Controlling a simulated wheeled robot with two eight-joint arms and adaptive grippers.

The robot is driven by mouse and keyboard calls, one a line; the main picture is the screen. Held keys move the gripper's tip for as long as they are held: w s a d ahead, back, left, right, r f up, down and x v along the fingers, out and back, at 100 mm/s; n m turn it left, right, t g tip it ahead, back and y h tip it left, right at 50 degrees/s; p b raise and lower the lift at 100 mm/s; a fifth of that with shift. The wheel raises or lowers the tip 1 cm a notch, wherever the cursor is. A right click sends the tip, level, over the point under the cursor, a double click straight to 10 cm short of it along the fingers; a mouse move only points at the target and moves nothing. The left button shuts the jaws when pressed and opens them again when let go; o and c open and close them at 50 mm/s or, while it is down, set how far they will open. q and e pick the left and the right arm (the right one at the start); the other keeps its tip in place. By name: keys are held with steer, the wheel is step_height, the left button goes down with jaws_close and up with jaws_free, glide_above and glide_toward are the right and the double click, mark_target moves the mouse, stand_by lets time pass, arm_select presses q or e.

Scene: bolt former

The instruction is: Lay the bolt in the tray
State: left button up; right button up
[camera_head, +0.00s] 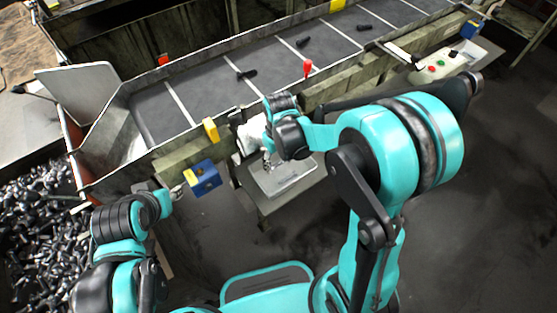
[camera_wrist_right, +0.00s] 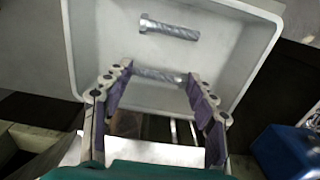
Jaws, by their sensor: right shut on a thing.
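The tray (camera_wrist_right: 240,55) is white and shallow with raised walls; in the head view it (camera_head: 296,186) stands beside the conveyor. One grey bolt (camera_wrist_right: 170,28) lies on its floor. A second grey bolt (camera_wrist_right: 158,75) sits crosswise between the fingertips of my right gripper (camera_wrist_right: 158,78), which is shut on it over the tray. I cannot tell whether this bolt touches the tray floor. In the head view my right gripper (camera_head: 267,163) is small and partly hidden by its wrist. My left gripper (camera_head: 176,190) is near a blue and yellow block, its fingers too small to read.
A conveyor (camera_head: 205,85) with dividing lines runs along the back and carries a few dark parts (camera_head: 247,75). The blue and yellow block (camera_head: 203,178) is on its front side. A control panel (camera_head: 440,66) is at right. A heap of bolts (camera_head: 35,225) fills the lower left.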

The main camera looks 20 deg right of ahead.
mark_target(279, 165)
steer(key=shift+f+b, duration=0.3)
steer(key=shift+f, duration=0.1)
steer(key=o, duration=1.3)
steer(key=shift+c, duration=0.2)
steer(key=shift+r, duration=0.2)
steer(key=shift+r+p, duration=0.3)
steer(key=shift+p, duration=0.2)
step_height(279, 165, up, 11)
steer(key=p, duration=0.4)
steer(key=s+d+r+m+t, duration=0.4)
steer(key=s+r+t, duration=0.2)
steer(key=s, duration=0.4)
steer(key=shift+s+d+r+t, duration=0.15)
steer(key=shift+d+r+t, duration=0.2)
steer(key=shift+t, duration=0.25)
